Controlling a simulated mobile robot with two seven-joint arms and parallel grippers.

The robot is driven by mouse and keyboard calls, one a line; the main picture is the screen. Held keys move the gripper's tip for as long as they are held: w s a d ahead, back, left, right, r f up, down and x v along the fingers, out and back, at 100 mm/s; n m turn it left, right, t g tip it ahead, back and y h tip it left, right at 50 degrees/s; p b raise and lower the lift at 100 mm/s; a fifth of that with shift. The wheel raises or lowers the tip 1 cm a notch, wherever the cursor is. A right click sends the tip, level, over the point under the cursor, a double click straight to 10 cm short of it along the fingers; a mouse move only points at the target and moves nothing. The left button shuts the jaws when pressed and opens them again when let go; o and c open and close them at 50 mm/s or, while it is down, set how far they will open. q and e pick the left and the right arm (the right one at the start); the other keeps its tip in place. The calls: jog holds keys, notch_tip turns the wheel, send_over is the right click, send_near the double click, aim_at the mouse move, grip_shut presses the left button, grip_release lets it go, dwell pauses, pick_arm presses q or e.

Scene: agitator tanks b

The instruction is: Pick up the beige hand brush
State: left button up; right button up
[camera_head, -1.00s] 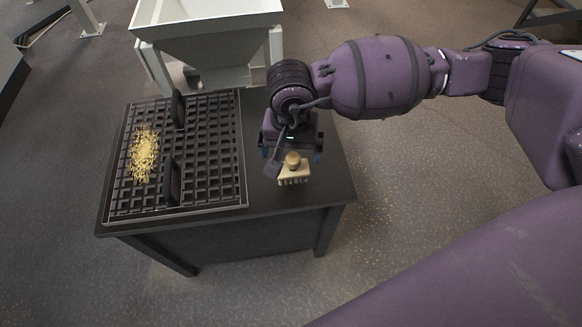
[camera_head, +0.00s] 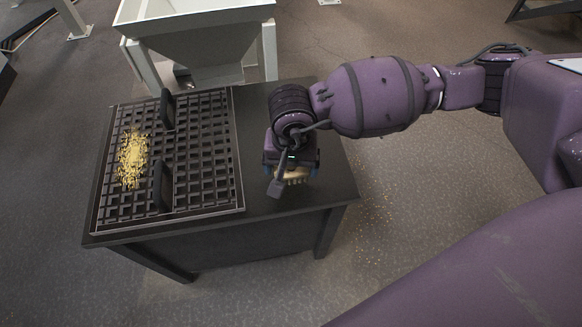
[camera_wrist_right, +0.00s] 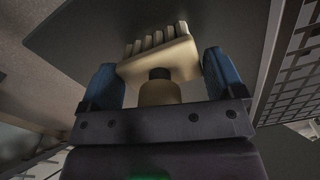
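The beige hand brush (camera_head: 297,179) is on the dark table's right part, mostly hidden under my right gripper (camera_head: 291,169) in the head view. In the right wrist view, the brush (camera_wrist_right: 158,61) shows a pale block, a row of bristles and a round knob with a dark neck. The blue fingers of my right gripper (camera_wrist_right: 161,66) stand wide apart, one on each side of the brush, with clear gaps beside the knob. I cannot tell whether the fingertips touch the block's ends. My left gripper is not in view.
A black grate (camera_head: 205,150) with two dark handles and a heap of yellow pellets (camera_head: 132,158) covers the table's left part. The dark table (camera_head: 262,203) has bare room around the brush. A pale hopper (camera_head: 200,40) stands behind. Pellets are scattered on the floor.

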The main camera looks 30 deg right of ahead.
jog(key=c, duration=0.4)
jog(key=shift+o, duration=0.2)
notch_tip(320, 180, up, 7)
jog(key=shift+w+f+p, duration=0.15)
jog(key=shift+p, duration=0.9)
pick_arm(q)
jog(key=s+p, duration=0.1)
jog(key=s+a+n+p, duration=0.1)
jog(key=p, duration=0.1)
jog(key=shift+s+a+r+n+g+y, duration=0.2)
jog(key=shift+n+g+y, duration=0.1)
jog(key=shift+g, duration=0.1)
pick_arm(e)
notch_tip(320, 180, up, 13)
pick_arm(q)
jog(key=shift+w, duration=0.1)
